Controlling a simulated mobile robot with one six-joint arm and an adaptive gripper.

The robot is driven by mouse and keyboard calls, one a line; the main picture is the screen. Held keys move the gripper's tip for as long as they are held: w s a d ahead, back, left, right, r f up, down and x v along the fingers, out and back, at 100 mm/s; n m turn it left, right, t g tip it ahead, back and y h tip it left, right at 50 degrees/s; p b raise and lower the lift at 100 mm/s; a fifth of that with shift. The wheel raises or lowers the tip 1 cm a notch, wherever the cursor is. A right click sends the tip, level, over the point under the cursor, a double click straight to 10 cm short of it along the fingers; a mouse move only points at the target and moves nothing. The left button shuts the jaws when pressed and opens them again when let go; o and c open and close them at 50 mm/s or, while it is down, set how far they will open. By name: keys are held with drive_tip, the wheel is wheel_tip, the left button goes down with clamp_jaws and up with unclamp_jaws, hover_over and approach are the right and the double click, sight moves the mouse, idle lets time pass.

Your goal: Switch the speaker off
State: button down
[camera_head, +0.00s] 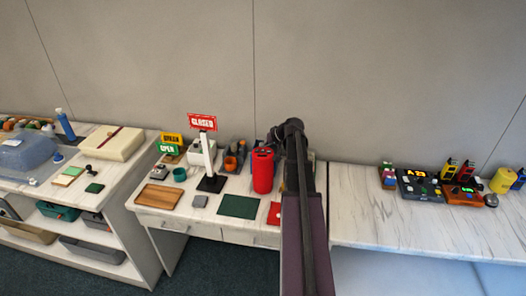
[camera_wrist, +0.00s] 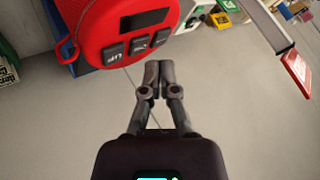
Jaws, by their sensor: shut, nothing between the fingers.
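The speaker (camera_head: 263,172) appears to be the red cylinder standing upright on the marble-topped desk, just left of my arm in the head view. In the wrist view the red speaker (camera_wrist: 92,38) fills the upper left, showing its round top with a dark display and several dark buttons, one marked "UP". My gripper (camera_wrist: 152,68) is shut and empty. Its fingertips lie just below the buttons in the picture, and I see no clear contact. In the head view my arm hides part of the area right of the speaker, and the fingers are hard to make out.
A white post with a red "CLOSED" sign (camera_head: 202,122) stands left of the speaker. A dark green mat (camera_head: 239,206) lies in front. Orange and green cups and small boxes stand behind. The marble counter (camera_head: 365,215) to the right is largely bare near my arm.

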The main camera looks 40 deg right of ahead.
sight(263, 151)
drive_tip(key=shift+r+p, duration=2.3)
drive_tip(key=shift+r, duration=0.1)
drive_tip(key=shift+a, duration=0.1)
drive_tip(key=s+a+f+n+g, duration=0.2)
drive_tip(key=a, duration=1)
drive_tip(key=s+a+f+n+g, duration=0.1)
drive_tip(key=a+f+g, duration=0.15)
drive_tip(key=a, duration=0.95)
drive_tip(key=s+a+n+g+h, duration=0.1)
drive_tip(key=s+a+g, duration=0.1)
drive_tip(key=s+a, duration=0.4)
drive_tip(key=s+a+f+n+g+h, duration=0.1)
drive_tip(key=s+a+g, duration=0.1)
drive_tip(key=s+a, duration=0.5)
drive_tip(key=shift+s+a+n+h, duration=0.2)
drive_tip(key=shift+a+n+h, duration=0.15)
drive_tip(key=shift+a, duration=2.65)
drive_tip(key=shift+f, duration=0.1)
